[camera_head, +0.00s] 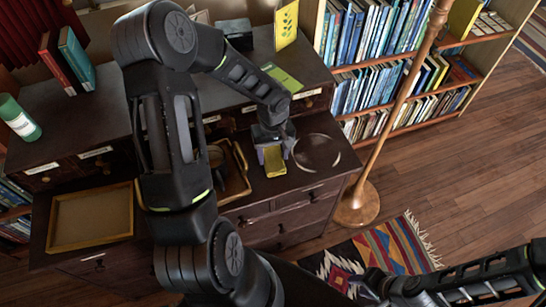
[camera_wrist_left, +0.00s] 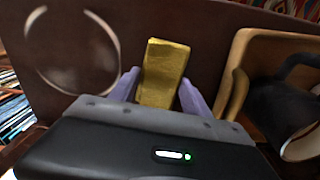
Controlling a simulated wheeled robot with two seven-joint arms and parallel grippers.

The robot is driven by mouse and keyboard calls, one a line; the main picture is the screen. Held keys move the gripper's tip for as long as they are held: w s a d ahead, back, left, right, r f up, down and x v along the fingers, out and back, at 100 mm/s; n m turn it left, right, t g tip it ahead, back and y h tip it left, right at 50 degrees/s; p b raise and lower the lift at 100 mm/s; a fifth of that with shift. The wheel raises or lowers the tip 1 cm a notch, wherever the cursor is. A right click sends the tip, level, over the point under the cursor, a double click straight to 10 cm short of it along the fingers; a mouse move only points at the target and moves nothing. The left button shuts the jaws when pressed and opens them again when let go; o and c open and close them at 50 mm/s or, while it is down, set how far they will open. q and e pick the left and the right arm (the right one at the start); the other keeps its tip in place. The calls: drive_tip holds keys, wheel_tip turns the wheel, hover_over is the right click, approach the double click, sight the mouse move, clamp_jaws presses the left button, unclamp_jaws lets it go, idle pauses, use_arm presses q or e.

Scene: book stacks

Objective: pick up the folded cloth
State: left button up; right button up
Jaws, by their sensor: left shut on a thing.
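The folded cloth is a yellow rectangular bundle (camera_head: 273,160) at the front of the dark cabinet top in the head view. My left gripper (camera_head: 272,147) reaches down over it from above. In the left wrist view the folded cloth (camera_wrist_left: 163,72) stands out between the two pale purple fingers of my left gripper (camera_wrist_left: 158,92), which are shut on it. I cannot tell whether the cloth touches the cabinet top. My right arm comes in at the lower right of the head view, and its gripper tips are not clearly shown.
A round clear dish (camera_head: 317,153) lies right of the cloth. A wooden tray (camera_head: 243,165) with a dark mug is close on the left. An empty framed tray (camera_head: 90,243) lies far left. A lamp pole (camera_head: 395,115) stands right of the cabinet.

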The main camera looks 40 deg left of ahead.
sight(273, 155)
use_arm(q)
drive_tip(key=c, duration=0.5)
wheel_tip(273, 155, up, 10)
drive_tip(key=shift+b, duration=0.3)
idle(0.6)
